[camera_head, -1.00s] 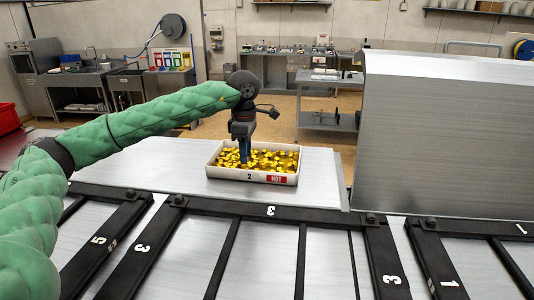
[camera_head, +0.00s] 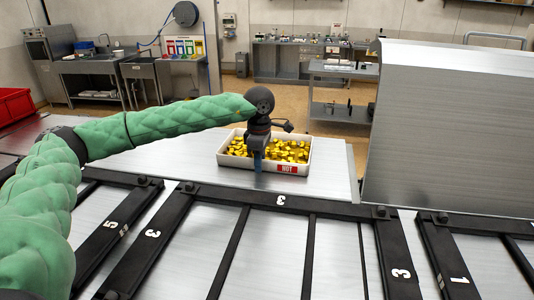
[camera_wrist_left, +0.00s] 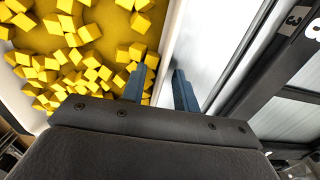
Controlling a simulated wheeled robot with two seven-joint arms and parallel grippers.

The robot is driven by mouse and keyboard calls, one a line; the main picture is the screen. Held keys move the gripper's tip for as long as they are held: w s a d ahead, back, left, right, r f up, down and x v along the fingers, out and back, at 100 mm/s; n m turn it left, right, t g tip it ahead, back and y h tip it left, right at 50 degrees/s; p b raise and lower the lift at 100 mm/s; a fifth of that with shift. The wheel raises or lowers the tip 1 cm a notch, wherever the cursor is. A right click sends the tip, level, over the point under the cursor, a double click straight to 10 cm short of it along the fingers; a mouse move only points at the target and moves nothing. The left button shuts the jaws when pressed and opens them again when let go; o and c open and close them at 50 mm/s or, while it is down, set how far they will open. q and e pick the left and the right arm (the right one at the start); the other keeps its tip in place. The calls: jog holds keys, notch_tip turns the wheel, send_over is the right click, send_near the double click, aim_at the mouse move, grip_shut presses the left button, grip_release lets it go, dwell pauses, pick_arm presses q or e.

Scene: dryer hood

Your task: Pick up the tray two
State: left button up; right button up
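Tray two (camera_head: 227,158) is a white rectangular tray full of yellow cubes. It sits on the flat metal surface at mid-picture, with a red "HOT" label on its front wall. My left gripper (camera_head: 258,164) points down at the tray's front wall and hides the number there. In the left wrist view, the gripper's two blue fingers (camera_wrist_left: 161,84) stand apart, one on the cube side of the tray's white wall (camera_wrist_left: 168,40) and one on the outer side. A gap shows between them. My right gripper is not in view.
A tall metal hood (camera_head: 450,130) stands to the right of the tray. Black numbered frames (camera_head: 280,201) run in front of it. The metal surface left of the tray (camera_head: 150,155) is clear. A red bin (camera_head: 15,104) is at far left.

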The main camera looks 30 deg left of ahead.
pick_arm(q)
grip_shut()
jog(key=shift+w+r, duration=0.1)
dwell(1.2)
